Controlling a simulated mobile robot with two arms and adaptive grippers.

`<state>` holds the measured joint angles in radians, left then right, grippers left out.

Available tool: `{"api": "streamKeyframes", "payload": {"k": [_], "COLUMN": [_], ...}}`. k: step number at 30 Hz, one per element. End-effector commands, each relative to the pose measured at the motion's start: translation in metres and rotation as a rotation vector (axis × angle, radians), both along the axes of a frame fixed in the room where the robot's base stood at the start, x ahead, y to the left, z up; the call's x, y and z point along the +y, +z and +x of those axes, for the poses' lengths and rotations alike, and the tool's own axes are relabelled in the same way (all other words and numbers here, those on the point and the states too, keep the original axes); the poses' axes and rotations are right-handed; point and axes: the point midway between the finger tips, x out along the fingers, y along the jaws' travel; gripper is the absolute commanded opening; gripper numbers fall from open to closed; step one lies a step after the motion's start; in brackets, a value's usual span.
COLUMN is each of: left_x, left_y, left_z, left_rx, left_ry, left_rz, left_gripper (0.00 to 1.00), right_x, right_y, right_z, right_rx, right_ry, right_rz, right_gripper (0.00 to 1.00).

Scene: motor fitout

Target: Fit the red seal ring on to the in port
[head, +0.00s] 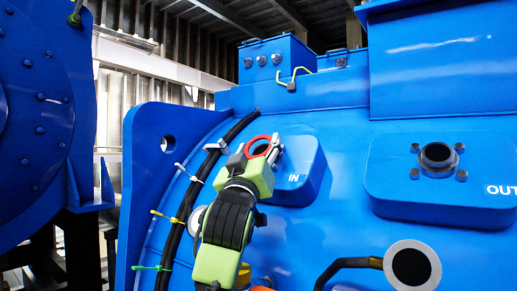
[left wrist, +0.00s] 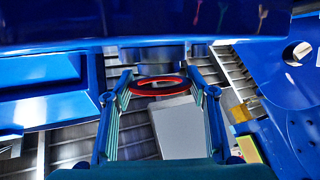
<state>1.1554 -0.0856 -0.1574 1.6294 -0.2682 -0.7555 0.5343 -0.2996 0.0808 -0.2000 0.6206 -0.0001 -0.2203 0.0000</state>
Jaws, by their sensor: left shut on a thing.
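The red seal ring (head: 258,137) is between the fingers of my left gripper (head: 249,149), which is shut on it. In the left wrist view the ring (left wrist: 158,79) shows as a thin red oval between the fingertips (left wrist: 160,86). In the head view, ring and gripper are in front of the blue block (head: 309,157) labelled IN. The in port on that block is mostly hidden behind them. I cannot tell how far the ring is from the port, or whether they touch. My right gripper is not in view.
The OUT port (head: 438,159), a dark-bored stub with bolts around it, is on a similar block to the right. A black cable bundle (head: 196,182) with coloured ties runs down left of my gripper. A round flanged opening (head: 412,266) is at the lower right.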

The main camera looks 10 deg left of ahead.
Motion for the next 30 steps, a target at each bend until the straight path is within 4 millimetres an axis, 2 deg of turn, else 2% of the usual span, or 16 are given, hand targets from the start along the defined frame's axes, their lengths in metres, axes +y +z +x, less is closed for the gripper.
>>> {"api": "streamKeyframes", "payload": {"k": [14,30], "left_x": [-0.0003,-0.0036], "left_y": [-0.0001,-0.0084], "left_z": [0.0002,0.009], "left_rx": [-0.001,0.0], "left_ry": [0.0,0.0], "left_rz": [0.0,-0.001], "left_gripper": [0.4,0.4], "right_x": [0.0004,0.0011], "right_y": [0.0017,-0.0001], "right_z": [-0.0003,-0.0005], "right_rx": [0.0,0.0], "right_ry": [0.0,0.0], "right_rz": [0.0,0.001], "right_gripper": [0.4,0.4]}}
